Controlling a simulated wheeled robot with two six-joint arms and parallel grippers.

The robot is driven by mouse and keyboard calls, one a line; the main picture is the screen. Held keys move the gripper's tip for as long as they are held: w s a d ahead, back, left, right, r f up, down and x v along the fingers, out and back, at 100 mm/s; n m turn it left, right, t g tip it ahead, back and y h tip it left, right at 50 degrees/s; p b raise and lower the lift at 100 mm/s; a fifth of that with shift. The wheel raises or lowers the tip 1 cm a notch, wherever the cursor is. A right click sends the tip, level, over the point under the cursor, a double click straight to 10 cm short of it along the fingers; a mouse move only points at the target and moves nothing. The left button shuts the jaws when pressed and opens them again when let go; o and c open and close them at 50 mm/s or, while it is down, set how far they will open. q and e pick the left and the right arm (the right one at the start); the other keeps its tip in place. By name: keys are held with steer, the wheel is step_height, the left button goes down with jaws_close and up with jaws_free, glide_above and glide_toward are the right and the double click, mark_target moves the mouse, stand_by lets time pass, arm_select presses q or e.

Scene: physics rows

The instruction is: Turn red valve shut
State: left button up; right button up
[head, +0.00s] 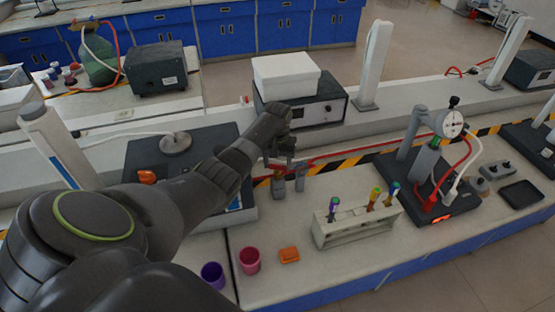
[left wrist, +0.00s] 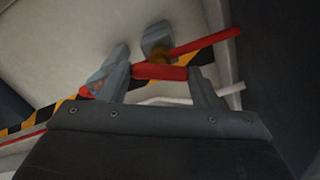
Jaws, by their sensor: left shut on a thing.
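My left gripper (head: 281,158) reaches over the bench to two small grey fittings (head: 278,188) beside the red hose. In the left wrist view its two grey fingers (left wrist: 158,63) stand on either side of a red valve handle (left wrist: 160,72), shut on it. The handle's far left end shows past the left finger. A second red bar (left wrist: 207,42) runs from a brass stem by a grey block (left wrist: 156,34), just beyond the fingers. In the head view the handle is too small and hidden to make out. My right gripper is not in view.
A white rack (head: 345,232) with several coloured tubes stands right of the fittings. A gauge stand (head: 440,130) is at right, a grey box (head: 312,109) behind.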

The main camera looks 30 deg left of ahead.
arm_select(q)
steer(key=m, duration=0.3)
steer(key=shift+r+p, duration=0.15)
steer(key=shift+p, duration=0.25)
steer(key=m, duration=0.3)
steer(key=shift+w+m+p, duration=0.1)
steer(key=shift+m+p, duration=0.2)
steer(key=shift+p, duration=0.1)
steer(key=m, duration=0.5)
steer(key=shift+m, duration=0.4)
steer(key=o, duration=1)
